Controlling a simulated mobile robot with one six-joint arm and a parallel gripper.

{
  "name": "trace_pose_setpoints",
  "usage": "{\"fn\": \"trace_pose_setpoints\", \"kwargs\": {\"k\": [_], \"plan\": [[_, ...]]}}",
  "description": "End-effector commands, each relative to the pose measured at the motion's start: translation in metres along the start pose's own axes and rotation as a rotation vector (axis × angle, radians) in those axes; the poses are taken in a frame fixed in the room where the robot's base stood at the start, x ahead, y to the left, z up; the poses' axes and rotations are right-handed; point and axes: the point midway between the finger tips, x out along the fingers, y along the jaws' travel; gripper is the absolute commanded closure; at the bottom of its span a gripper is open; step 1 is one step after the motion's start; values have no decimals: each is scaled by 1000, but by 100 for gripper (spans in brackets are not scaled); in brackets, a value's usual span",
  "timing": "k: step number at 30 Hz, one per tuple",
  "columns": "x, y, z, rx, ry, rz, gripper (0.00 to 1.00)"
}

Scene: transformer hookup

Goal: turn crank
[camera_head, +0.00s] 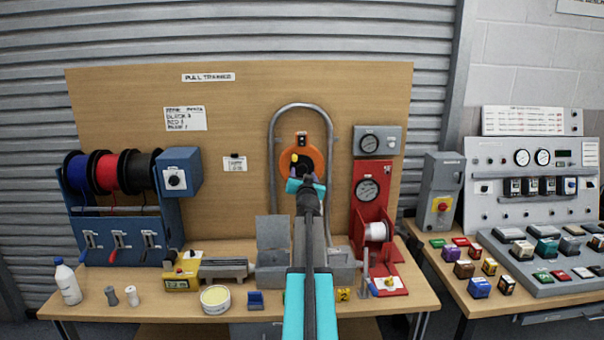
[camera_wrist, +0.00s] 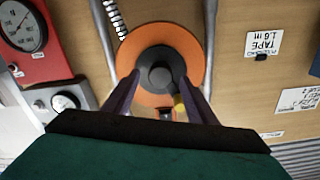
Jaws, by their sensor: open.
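The crank is on an orange disc (camera_head: 318,141) with a dark hub, mounted on the wooden board. Its yellow knob (camera_head: 294,157) shows left of the hub. In the wrist view the orange disc (camera_wrist: 190,42) is straight ahead, with the round dark hub (camera_wrist: 158,75) at its middle. The yellow knob (camera_wrist: 178,104) is beside the inner side of the right finger; I cannot tell whether they touch. My gripper (camera_head: 306,181) is in front of the disc's lower part. In the wrist view its two purple fingers (camera_wrist: 160,84) are spread apart, with no object clamped between them.
A bent grey conduit (camera_head: 274,160) arches around the disc. A red gauge unit (camera_head: 367,190) stands close on the right. Cable spools (camera_head: 107,172) are at the left. The bench below holds a grey box (camera_head: 272,234) and small items. A control panel (camera_head: 530,160) is far right.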

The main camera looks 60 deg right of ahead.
Motion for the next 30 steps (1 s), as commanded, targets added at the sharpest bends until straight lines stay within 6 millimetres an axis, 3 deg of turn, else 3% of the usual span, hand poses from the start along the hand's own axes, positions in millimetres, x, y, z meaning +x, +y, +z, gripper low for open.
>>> {"fn": "trace_pose_setpoints", "kwargs": {"k": [9, 22, 30], "plan": [[23, 0, -1, 0, 1, 1, 48], [25, 1, -1, 1, 1, 1, 48], [25, 2, -1, 1, 1, 2, 92]]}}
